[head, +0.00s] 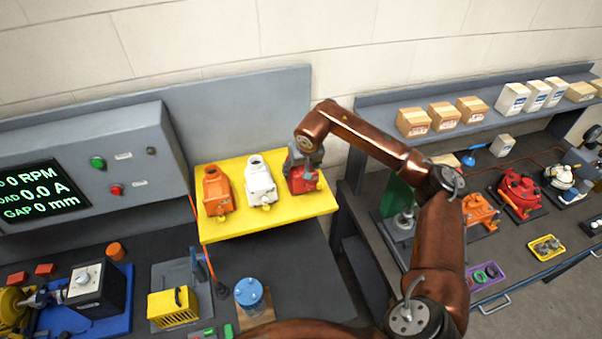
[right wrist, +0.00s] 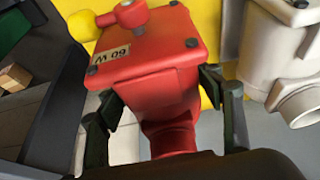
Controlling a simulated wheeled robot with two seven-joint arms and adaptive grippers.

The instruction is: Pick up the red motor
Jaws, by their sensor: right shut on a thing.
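The red motor (head: 303,181) is at the right end of the yellow shelf (head: 228,231) in the head view, partly hidden by my right gripper (head: 304,156). In the right wrist view the red motor (right wrist: 150,55) fills the middle, with a "60 W" label on its end. The dark fingers of my right gripper (right wrist: 160,105) are on both sides of its body, shut on it. I cannot tell whether the motor touches the shelf. My left gripper is not in view.
A white motor (head: 260,182) stands close to the left of the red one, with an orange motor (head: 216,191) beyond it. A grey control box (head: 130,150) stands at the left. A shelf with boxes (head: 442,115) and more motors are at the right.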

